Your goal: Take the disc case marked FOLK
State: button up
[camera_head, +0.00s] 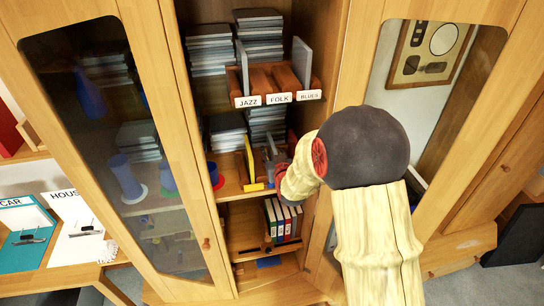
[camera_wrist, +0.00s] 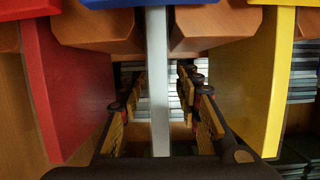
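The FOLK label (camera_head: 279,98) is on the front of the upper rack, between the JAZZ label (camera_head: 247,101) and the BLUES label (camera_head: 309,95). Grey cases stand above JAZZ (camera_head: 243,66) and BLUES (camera_head: 301,62); I see none standing above FOLK. My gripper (camera_head: 272,158) is lower, at the rack on the shelf below. In the wrist view, its fingers (camera_wrist: 160,95) stand either side of a thin grey case (camera_wrist: 158,60), with narrow gaps showing, so it looks open. Whether this is the FOLK case cannot be told; no marking shows.
A red panel (camera_wrist: 68,85) and a yellow panel (camera_wrist: 262,85) flank the fingers; the yellow one also shows in the head view (camera_head: 249,158). Stacked cases (camera_head: 228,130) stand behind. Binders (camera_head: 283,222) are below. Glass doors (camera_head: 110,150) enclose the opening at both sides.

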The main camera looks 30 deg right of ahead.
jog(key=shift+c, duration=1.2)
grip_shut()
jog(key=shift+r, duration=0.15)
